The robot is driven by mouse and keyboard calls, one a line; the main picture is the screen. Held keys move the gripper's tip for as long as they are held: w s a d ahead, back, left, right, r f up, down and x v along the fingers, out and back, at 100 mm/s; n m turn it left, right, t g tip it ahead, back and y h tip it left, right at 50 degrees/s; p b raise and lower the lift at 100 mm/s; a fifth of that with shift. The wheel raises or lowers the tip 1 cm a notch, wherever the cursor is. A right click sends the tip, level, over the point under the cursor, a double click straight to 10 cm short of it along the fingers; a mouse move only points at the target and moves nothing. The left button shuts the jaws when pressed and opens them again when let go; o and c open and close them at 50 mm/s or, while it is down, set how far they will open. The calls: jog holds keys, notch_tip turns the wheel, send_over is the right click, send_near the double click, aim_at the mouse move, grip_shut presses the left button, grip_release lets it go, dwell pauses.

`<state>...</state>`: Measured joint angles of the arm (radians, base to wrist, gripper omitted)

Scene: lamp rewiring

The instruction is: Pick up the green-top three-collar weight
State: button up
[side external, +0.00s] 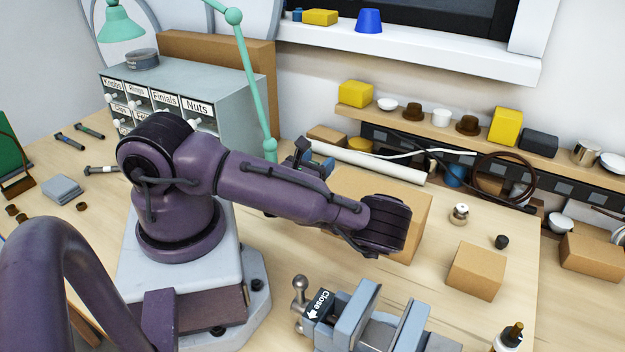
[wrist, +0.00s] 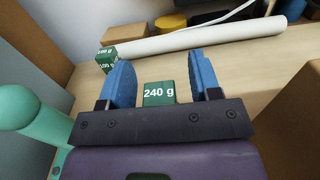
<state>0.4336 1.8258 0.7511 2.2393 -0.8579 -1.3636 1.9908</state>
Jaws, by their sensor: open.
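In the wrist view my gripper (wrist: 163,78) is open, its two blue fingers apart. A green top marked 240 g (wrist: 159,93) shows in the gap between the fingers, apparently not touched by either. A second green-topped block (wrist: 107,60), with a partly hidden gram label, stands just beyond the left finger. No collars can be made out on either, so I cannot tell which has three. In the side external view my gripper is mostly hidden behind my arm, near the lamp pole, and neither green top is visible.
A white tube (wrist: 200,43) lies behind the green tops. The green lamp pole (side external: 247,75) stands close by, and a cardboard box (side external: 415,215) lies beyond my arm. A grey drawer cabinet (side external: 235,95) is at the left. A vise (side external: 365,310) stands at the front.

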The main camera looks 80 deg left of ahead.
grip_shut()
jog(key=shift+r, duration=0.1)
